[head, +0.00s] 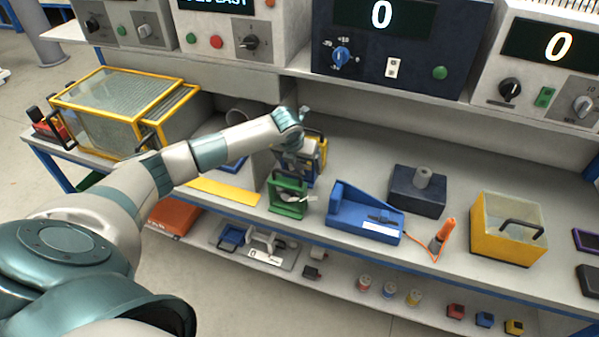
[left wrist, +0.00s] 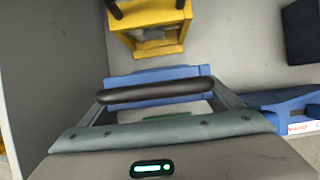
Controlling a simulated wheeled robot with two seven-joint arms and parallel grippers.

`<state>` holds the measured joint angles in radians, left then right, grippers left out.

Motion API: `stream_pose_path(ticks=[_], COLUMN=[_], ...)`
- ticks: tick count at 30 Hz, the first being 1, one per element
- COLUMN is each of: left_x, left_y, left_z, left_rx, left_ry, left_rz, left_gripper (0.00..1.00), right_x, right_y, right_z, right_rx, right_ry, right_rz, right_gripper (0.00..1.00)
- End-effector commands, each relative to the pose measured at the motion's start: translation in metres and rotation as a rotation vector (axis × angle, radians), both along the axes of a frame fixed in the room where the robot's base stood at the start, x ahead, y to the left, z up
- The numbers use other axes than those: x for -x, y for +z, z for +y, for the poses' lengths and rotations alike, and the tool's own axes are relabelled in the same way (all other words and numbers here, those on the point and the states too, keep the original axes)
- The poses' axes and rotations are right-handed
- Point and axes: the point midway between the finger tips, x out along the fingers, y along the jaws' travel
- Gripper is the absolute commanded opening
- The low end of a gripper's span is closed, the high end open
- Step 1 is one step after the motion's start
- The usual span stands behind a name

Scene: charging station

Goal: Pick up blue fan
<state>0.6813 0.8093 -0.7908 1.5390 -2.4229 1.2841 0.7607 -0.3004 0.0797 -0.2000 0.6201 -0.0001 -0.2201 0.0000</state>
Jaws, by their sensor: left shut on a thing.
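The blue fan (head: 312,178) stands on the bench shelf between a green fan (head: 288,205) and a yellow fan (head: 322,152). In the left wrist view the blue fan (left wrist: 150,76) lies under my gripper, with its black handle across the middle. My left gripper (head: 292,158) reaches down over it and is shut on the blue fan at its handle. The arm and gripper hide much of the fan in the head view. The yellow fan (left wrist: 150,46) is just beyond it. My right gripper is not in view.
A blue device (head: 362,212) stands to the right, then a dark block (head: 418,195), an orange-handled tool (head: 445,237) and a yellow box (head: 505,235). A grey divider (head: 257,168) and yellow-framed case (head: 110,115) are left. Instruments on the upper shelf limit headroom behind.

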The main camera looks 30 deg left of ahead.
Motion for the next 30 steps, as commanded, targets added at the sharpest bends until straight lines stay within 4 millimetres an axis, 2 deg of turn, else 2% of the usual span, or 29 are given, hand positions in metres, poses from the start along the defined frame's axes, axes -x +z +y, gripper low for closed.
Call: stream_pose_path(ticks=[1,6,12,30], left_x=[-0.001,-0.001,-0.001,0.000], left_y=[0.007,0.036,0.059,0.065], left_z=[0.001,0.001,0.001,0.000], left_rx=[-0.001,-0.001,-0.001,-0.001], left_ry=[0.000,-0.001,0.000,-0.001], left_rz=[-0.006,-0.006,-0.004,-0.001], left_gripper=[0.55,0.55,0.55,0.55], right_x=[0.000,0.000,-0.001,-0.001], right_y=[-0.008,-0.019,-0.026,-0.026], right_z=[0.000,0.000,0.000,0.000], right_rx=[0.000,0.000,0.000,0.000], right_ry=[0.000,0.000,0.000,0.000], right_rz=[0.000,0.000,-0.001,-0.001], right_gripper=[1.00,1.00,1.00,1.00])
